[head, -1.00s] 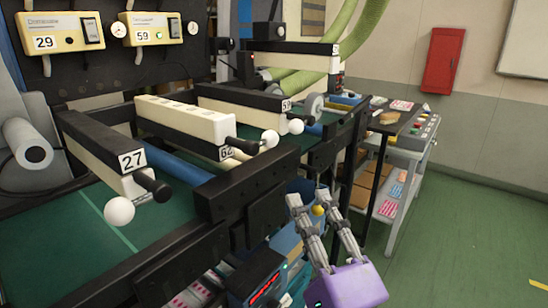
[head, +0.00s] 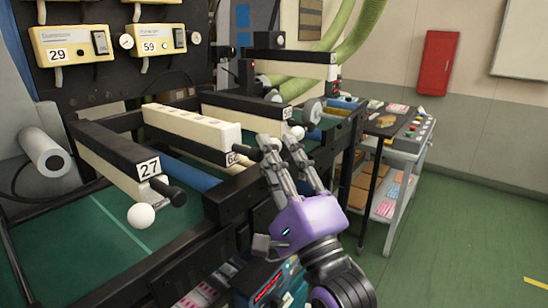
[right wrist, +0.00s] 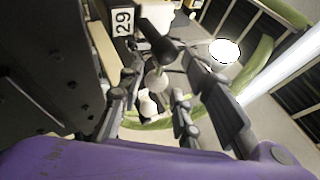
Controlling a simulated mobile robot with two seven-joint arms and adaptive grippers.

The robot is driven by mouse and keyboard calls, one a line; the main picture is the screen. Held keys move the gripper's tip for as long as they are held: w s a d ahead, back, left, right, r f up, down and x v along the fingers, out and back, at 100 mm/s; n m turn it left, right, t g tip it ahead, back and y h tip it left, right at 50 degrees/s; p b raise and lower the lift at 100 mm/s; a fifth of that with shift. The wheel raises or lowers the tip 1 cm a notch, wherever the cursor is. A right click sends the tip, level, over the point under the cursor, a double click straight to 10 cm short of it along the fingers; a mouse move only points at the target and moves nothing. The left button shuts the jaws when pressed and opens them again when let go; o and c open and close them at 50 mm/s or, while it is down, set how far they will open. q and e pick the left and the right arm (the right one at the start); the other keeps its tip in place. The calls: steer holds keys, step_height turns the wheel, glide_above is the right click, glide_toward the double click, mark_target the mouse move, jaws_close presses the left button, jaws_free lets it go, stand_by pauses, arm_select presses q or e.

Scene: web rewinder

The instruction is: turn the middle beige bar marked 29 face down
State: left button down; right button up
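The middle beige bar (head: 190,123) lies with its beige side up and black side below in the head view. Its end label (head: 233,158) appears upside down there; the right wrist view shows the label (right wrist: 122,22) reading 29. A black handle (head: 246,152) sticks out of its end; its white ball is hidden behind my fingers in the head view. My right gripper (head: 280,143) is open at this handle. My left gripper is out of view.
Bar 27 (head: 108,155), with its white ball (head: 141,215), is at the left, black side up. Another black-topped bar (head: 245,106) is close behind on the right, its ball (head: 297,132) near my fingertips. A side cart (head: 408,150) stands right; the floor is clear.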

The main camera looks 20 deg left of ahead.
steer(key=c, duration=0.6)
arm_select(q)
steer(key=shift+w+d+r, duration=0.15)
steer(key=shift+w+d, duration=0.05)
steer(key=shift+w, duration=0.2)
arm_select(e)
jaws_close()
